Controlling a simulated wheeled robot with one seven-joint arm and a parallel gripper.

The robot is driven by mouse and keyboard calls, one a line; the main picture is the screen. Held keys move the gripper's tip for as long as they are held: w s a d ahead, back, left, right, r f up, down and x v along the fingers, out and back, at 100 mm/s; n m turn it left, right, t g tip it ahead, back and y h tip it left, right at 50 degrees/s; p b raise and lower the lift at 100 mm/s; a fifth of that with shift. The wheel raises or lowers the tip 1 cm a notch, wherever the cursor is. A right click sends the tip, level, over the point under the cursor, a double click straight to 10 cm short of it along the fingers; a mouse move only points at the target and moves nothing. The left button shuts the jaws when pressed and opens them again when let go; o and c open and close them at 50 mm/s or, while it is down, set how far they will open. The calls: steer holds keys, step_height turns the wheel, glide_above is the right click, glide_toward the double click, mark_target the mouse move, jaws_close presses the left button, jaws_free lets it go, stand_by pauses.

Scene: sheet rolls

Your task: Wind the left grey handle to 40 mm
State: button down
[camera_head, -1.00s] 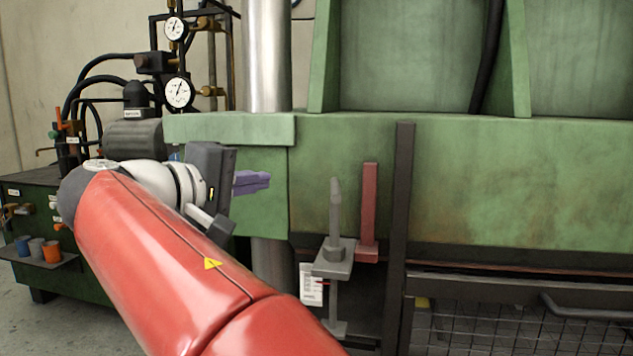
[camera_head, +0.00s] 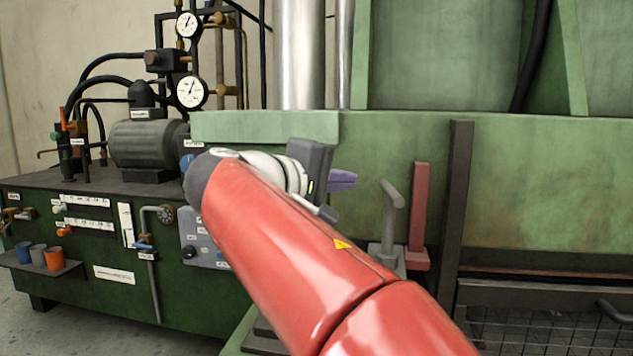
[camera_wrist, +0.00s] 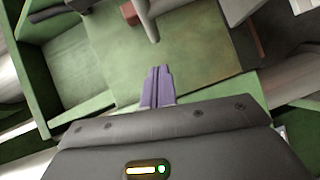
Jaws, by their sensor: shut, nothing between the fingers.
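The left grey handle (camera_head: 391,212) stands in front of the green press beam, right of my gripper. My gripper (camera_head: 342,180) has purple fingers, which are shut and empty. They point right in the head view, apart from the handle and to its left. The fingers also show in the wrist view (camera_wrist: 158,72). No millimetre scale is readable.
A red handle (camera_head: 419,210) stands just right of the grey one, then a dark upright post (camera_head: 457,200). The green beam (camera_head: 560,190) runs behind them. A hydraulic unit with a motor (camera_head: 150,143) and gauges (camera_head: 191,92) stands at left.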

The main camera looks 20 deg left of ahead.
mark_target(381, 184)
steer(key=shift+w+d+f+b, duration=0.1)
steer(key=shift+w+d, duration=0.1)
steer(key=shift+d, duration=0.4)
steer(key=shift+w+d+f+b, duration=0.15)
steer(key=shift+w+d, duration=0.1)
steer(key=shift+d, duration=0.3)
steer(key=shift+w+d+f+b, duration=0.1)
steer(key=shift+w+d, duration=0.1)
steer(key=shift+d, duration=0.4)
steer(key=shift+w+d+r+m+h+p, duration=0.1)
steer(key=shift+w+d+m+h+p, duration=0.15)
steer(key=shift+m+h+p, duration=0.3)
steer(key=shift+w+d+f+g+h, duration=0.15)
steer(key=shift+w+f+g+h, duration=0.05)
steer(key=shift+w+g+h, duration=0.1)
steer(key=shift+r, duration=0.1)
